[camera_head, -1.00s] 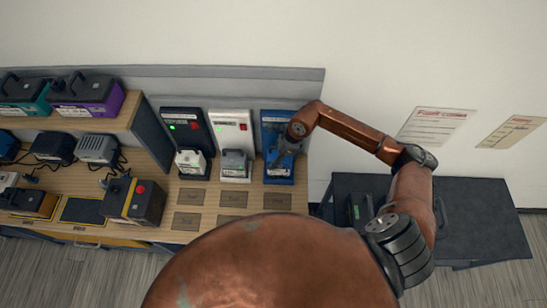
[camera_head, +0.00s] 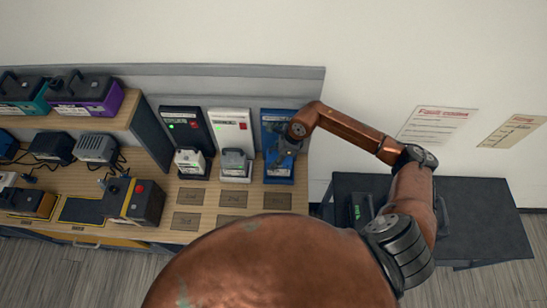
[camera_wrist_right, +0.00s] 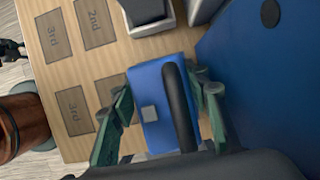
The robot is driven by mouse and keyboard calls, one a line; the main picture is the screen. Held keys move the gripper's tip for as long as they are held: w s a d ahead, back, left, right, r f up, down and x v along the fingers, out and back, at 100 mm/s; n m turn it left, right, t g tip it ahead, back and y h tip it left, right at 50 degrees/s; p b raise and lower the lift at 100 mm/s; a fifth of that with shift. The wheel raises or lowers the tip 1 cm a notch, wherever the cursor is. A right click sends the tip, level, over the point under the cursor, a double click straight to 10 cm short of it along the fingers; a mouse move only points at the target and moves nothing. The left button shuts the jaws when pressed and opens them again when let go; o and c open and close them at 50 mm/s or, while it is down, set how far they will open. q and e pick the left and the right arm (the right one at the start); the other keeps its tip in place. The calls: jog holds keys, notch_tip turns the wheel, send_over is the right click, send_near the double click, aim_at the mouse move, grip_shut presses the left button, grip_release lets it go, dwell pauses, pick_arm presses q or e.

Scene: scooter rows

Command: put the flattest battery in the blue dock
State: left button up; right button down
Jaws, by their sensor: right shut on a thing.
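The blue dock (camera_head: 270,128) stands at the right end of a row of three docks against the wall. My right gripper (camera_head: 281,161) is down in front of its back plate. In the right wrist view its green fingers (camera_wrist_right: 164,118) lie on both sides of a blue battery (camera_wrist_right: 152,85) with a black handle, and it is shut on it. Whether the battery is fully seated is hidden by the gripper. A white battery (camera_head: 190,160) sits in the black dock (camera_head: 184,124), and a grey battery (camera_head: 235,162) sits in the white dock (camera_head: 230,126).
Several marked plates (camera_head: 233,199) lie in front of the docks. A black, yellow and red unit (camera_head: 144,203) stands left of them. A shelf (camera_head: 120,122) holds teal and purple cases. A dark cart (camera_head: 482,225) with a small device (camera_head: 361,209) stands right.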

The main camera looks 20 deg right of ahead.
jog(key=shift+w+f+b, duration=0.1)
jog(key=shift+f+b, duration=0.95)
dwell(0.4)
jog(key=c, duration=1.4)
grip_release()
jog(key=o, duration=0.4)
jog(key=shift+s+f, duration=0.2)
jog(key=shift+f, duration=0.05)
jog(key=shift+r, duration=0.1)
jog(key=v, duration=1.1)
jog(key=shift+d+r, duration=0.1)
jog(key=shift+r, duration=0.2)
jog(key=shift+p+v, duration=1.8)
jog(key=shift+v, duration=2.9)
jog(key=shift+r, duration=0.1)
